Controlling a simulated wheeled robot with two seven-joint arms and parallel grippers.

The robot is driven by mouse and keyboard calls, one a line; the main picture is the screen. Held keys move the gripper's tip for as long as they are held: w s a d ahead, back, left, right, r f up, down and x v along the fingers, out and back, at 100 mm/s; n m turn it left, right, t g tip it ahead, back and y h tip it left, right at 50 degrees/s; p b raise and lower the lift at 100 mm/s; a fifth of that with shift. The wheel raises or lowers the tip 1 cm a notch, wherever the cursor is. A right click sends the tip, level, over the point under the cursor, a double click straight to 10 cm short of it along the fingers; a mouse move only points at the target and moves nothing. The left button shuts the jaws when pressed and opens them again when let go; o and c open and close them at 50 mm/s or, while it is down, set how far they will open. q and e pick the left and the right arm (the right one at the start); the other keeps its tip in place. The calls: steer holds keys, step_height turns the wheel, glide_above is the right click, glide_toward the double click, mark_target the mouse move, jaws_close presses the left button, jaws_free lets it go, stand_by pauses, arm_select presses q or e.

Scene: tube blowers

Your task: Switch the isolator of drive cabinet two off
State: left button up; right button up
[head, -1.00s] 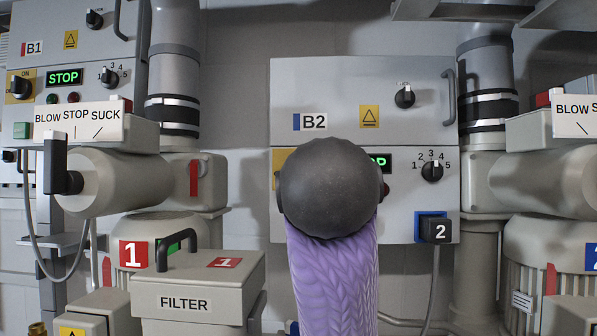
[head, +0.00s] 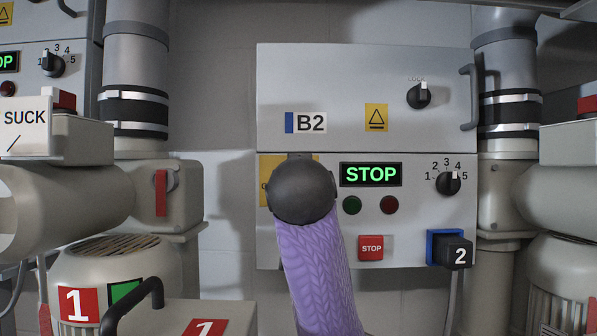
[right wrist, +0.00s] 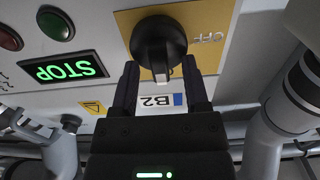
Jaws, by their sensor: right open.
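Drive cabinet two, labelled B2 (head: 340,75), hangs on the wall in the middle of the head view. Its isolator's yellow plate (head: 268,172) is mostly hidden there by my right arm's dark rounded wrist. In the right wrist view, seen upside down, the black isolator knob (right wrist: 157,38) sits on the yellow plate (right wrist: 210,15). Its white mark points towards the B2 label; OFF lies to the right of the knob. My right gripper (right wrist: 160,70) is open, its fingers on either side of the knob's grip. Contact cannot be told. My left gripper is out of view.
The cabinet's green STOP display (head: 371,174), red stop button (head: 371,248) and speed dial (head: 448,183) are right of my wrist. A lock knob (head: 419,95) sits above. Pipes stand on both sides; a filter box handle (head: 132,300) is low at left.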

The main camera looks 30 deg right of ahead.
jaws_close()
stand_by(0.5)
steer(key=shift+w+a+f+n+p, duration=0.15)
steer(key=shift+n+p, duration=1.3)
steer(key=shift+n, duration=1.55)
steer(key=shift+w+a+f+n+p, duration=0.15)
steer(key=shift+n+p, duration=1.25)
steer(key=shift+n, duration=1.6)
steer(key=shift+a+f+n+p, duration=0.15)
steer(key=shift+n+p, duration=1.3)
steer(key=shift+n, duration=1.55)
steer(key=shift+f, duration=0.1)
jaws_free()
